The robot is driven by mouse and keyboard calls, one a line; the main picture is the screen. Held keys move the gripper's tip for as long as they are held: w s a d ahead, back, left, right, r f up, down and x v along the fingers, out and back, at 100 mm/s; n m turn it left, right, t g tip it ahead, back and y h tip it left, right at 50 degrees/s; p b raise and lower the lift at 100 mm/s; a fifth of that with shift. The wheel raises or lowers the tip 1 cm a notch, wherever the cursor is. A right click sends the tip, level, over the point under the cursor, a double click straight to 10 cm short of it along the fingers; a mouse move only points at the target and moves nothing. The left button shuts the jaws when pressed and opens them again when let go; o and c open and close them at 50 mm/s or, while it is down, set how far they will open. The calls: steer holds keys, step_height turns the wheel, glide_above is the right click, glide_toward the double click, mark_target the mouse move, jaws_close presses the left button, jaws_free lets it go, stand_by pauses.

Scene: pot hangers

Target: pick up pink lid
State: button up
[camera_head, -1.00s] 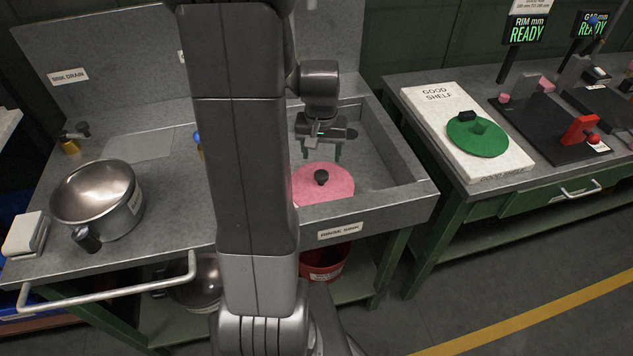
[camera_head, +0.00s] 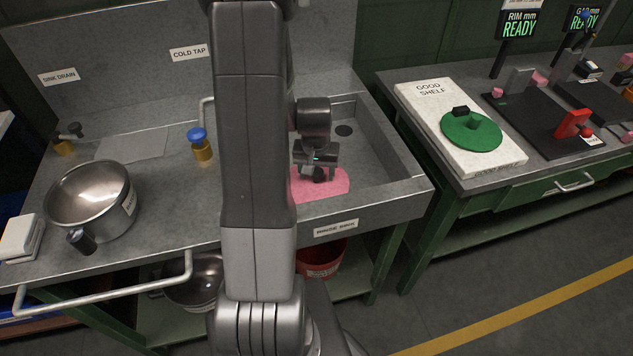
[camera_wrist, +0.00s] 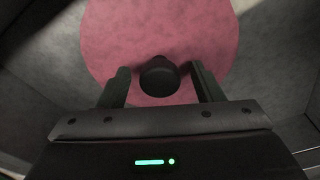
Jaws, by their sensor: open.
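The pink lid (camera_head: 330,186) lies in the rinse sink, near its front wall, partly hidden by my arm and gripper in the head view. In the wrist view the pink lid (camera_wrist: 158,30) is a large disc with a round black knob (camera_wrist: 159,77) facing up. My gripper (camera_wrist: 160,82) is open, with one finger on each side of the knob and a gap showing at both sides. In the head view my gripper (camera_head: 318,176) is low over the knob. I cannot tell the exact finger height.
The sink's walls (camera_head: 408,178) rise around the lid. A steel pot (camera_head: 92,200) and a blue-topped cold tap (camera_head: 199,145) stand to the left. A green lid (camera_head: 470,131) lies on the white good shelf (camera_head: 425,98) at the right.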

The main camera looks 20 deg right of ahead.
steer(key=c, duration=1.2)
